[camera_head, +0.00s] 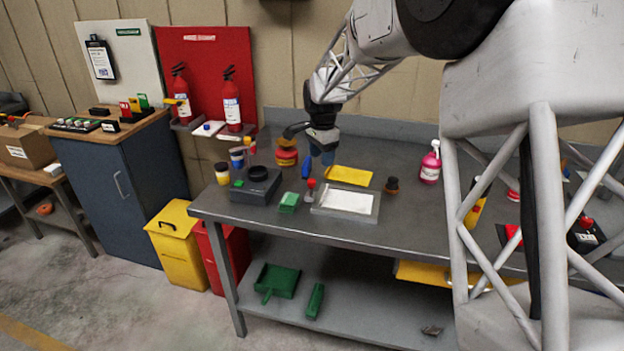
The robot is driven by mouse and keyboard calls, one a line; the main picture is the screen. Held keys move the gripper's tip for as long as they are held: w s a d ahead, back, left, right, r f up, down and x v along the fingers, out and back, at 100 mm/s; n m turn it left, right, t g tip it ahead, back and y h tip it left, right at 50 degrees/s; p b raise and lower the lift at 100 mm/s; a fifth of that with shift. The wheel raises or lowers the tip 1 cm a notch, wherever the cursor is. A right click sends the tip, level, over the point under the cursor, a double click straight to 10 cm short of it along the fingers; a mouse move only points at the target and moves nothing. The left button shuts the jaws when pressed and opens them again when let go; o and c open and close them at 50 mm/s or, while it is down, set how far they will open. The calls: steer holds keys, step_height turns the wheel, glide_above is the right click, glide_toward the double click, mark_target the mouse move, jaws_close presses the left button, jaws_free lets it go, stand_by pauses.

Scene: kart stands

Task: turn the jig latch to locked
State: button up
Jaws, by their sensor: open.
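My gripper (321,153) hangs above the back middle of the grey workbench (425,225), with its blue-tipped fingers open and nothing seen between them. A flat grey plate with a white panel (346,201) lies near the bench's front edge, in front of and below my gripper. A small upright red-topped handle (310,186) stands at this plate's left edge; it looks like the jig latch, but I cannot tell for sure. Its turned position is too small to read. My gripper is apart from it, behind and above.
A dark box with a round ring (257,182), a green block (289,202) and several jars stand at left. A yellow sheet (349,175) and a small dark-brown pot (392,185) lie behind and right of the plate. A pink bottle (430,163) stands further right.

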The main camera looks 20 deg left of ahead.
mark_target(312, 180)
steer(key=a, duration=0.1)
steer(key=w+a+f, duration=0.1)
steer(key=a+f, duration=0.1)
steer(key=shift+w+a+f, duration=0.2)
steer(key=shift+w+a, duration=0.1)
steer(key=shift+f, duration=3.9)
steer(key=c, duration=0.9)
steer(key=shift+c, duration=0.2)
